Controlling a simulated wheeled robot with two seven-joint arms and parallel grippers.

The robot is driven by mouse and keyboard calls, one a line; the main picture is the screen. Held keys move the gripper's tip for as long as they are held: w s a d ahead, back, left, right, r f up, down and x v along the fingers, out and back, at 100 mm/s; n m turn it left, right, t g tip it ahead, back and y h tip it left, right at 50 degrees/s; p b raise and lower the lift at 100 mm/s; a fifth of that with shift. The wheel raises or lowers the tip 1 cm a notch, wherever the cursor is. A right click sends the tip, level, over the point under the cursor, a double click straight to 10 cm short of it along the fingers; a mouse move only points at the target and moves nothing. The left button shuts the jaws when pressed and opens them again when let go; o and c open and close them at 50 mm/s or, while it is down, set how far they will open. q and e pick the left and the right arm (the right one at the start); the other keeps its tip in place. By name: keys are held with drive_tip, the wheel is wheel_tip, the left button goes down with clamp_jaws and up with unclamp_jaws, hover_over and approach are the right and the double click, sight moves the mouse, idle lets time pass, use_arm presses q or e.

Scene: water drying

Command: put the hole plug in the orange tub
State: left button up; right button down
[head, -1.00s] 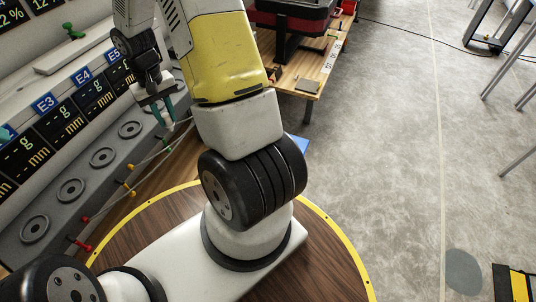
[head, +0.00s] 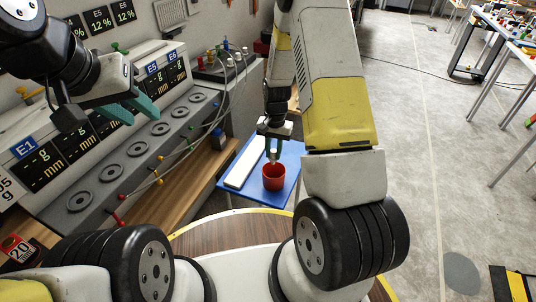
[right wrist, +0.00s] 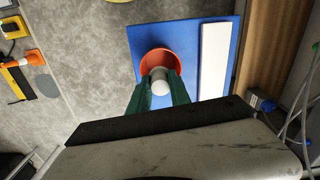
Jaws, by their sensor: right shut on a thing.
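The orange tub (head: 273,178) stands on a blue surface in the head view. It also shows in the right wrist view (right wrist: 146,66), with its mouth towards the camera. My right gripper (head: 271,152) is shut on the hole plug (right wrist: 160,80), a pale, rounded piece between its green fingertips. In the right wrist view the plug overlaps the tub's mouth; in the head view the fingertips are at the tub's rim. Whether the plug touches the tub cannot be told. My left gripper (head: 130,110) has its teal fingers apart and empty, in front of the display panel.
The blue surface (head: 291,154) also bears a long white block (head: 244,163) beside the tub. A grey bench (head: 140,160) with round dials, coloured knobs and cables runs along the left. Open grey floor (head: 430,120) lies to the right.

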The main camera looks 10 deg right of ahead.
drive_tip(key=m, duration=0.1)
approach(274, 172)
drive_tip(key=s+a+f, duration=0.1)
drive_tip(key=s, duration=0.3)
drive_tip(key=shift+w+a+f, duration=0.1)
drive_tip(key=shift+w+f, duration=0.05)
drive_tip(key=shift+f, duration=2.25)
drive_tip(key=shift+f, duration=0.1)
drive_tip(key=c, duration=1.5)
unclamp_jaws()
